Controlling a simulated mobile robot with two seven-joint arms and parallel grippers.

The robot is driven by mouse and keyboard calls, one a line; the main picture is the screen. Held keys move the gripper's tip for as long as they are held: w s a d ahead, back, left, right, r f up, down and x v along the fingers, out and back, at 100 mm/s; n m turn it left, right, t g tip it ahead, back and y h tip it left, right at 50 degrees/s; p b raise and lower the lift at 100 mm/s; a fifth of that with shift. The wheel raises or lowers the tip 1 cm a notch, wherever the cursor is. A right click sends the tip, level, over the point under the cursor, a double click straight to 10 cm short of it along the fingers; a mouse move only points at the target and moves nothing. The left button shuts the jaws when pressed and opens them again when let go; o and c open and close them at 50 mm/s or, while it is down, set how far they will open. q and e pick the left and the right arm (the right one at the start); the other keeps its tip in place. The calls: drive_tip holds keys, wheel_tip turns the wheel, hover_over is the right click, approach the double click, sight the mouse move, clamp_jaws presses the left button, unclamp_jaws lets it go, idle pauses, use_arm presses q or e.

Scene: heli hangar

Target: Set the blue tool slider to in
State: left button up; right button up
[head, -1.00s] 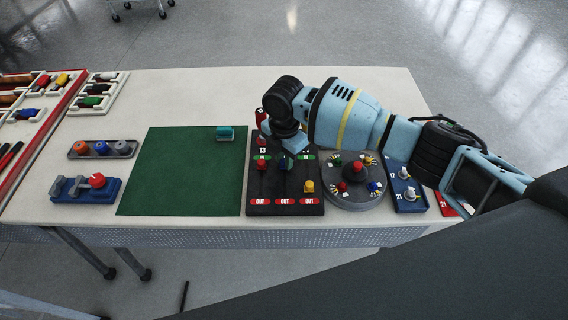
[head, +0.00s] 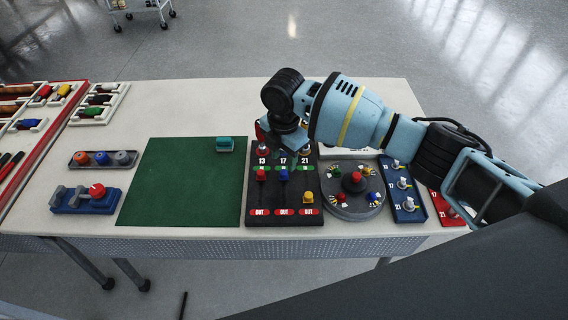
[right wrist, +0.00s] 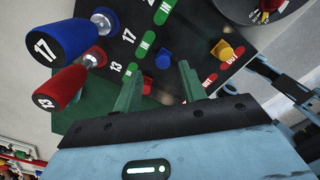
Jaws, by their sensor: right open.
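The slider panel (head: 254,197) is a dark board with columns marked 13, 17 and 21, green IN labels at the far end and red OUT labels at the near end. The blue slider (head: 283,176) sits at the IN end of the middle column, level with the red slider (head: 261,174). The yellow slider (head: 308,197) sits near OUT. My right gripper (right wrist: 158,74) is open, its two green fingers apart. The blue slider (right wrist: 163,61) shows beyond and between the fingertips, with nothing visibly gripped. My left gripper is not in view.
In the right wrist view, a blue handle (right wrist: 60,38) marked 17 and a red handle (right wrist: 61,89) stand beside the gripper. A round dial (head: 352,207) and a blue switch panel (head: 410,212) are right of the sliders. A green mat (head: 185,185) lies left.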

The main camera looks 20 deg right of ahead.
sight(284, 170)
drive_tip(key=shift+r, duration=1.75)
